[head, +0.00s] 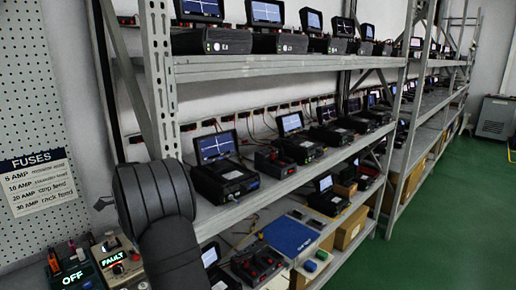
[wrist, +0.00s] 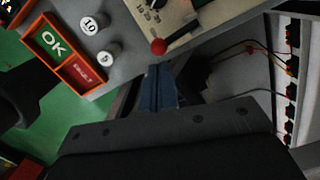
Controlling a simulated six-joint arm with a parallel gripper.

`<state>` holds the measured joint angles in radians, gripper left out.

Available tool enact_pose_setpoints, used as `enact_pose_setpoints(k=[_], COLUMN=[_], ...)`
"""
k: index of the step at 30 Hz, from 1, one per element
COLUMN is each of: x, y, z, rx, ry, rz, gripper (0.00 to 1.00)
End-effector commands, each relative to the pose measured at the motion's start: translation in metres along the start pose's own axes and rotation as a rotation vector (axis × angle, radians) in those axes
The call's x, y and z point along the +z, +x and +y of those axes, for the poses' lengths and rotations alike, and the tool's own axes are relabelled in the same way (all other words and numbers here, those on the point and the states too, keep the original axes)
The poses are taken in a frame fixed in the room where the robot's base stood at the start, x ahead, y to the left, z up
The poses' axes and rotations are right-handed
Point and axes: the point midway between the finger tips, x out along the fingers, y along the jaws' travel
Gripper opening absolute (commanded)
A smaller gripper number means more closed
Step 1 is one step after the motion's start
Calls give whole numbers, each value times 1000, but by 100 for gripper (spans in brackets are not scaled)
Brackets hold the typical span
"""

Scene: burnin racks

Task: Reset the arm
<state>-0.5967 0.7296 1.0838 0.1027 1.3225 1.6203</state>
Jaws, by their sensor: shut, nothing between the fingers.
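My gripper (wrist: 158,88) shows in the wrist view with its blue fingers pressed together and nothing between them. Its tips are close below a red ball knob (wrist: 159,46) on a beige panel (wrist: 200,20); I cannot tell whether they touch. In the head view my dark arm (head: 155,200) stands in front of the near rack post, and my fingers cannot be clearly made out there.
An orange-framed tray (wrist: 61,51) with green OK and red sections lies beside two round pieces marked 10 (wrist: 89,24) and 5 (wrist: 105,59). Racks of screened units (head: 225,180) run back at right. Lit OFF (head: 72,278) and FAULT (head: 118,262) boxes are at lower left. Green floor (head: 440,210) is clear.

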Motion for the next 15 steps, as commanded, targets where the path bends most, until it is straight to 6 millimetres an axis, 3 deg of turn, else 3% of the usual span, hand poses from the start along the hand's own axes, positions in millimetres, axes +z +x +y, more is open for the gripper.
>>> enact_pose_setpoints(k=[7, 12, 15], x=[0, 0, -14], y=[8, 29, 31], z=[0, 1, 0], rx=[1, 3, 0], ry=[-1, -1, 3], rz=[0, 0, 0], gripper=[0, 0, 0])
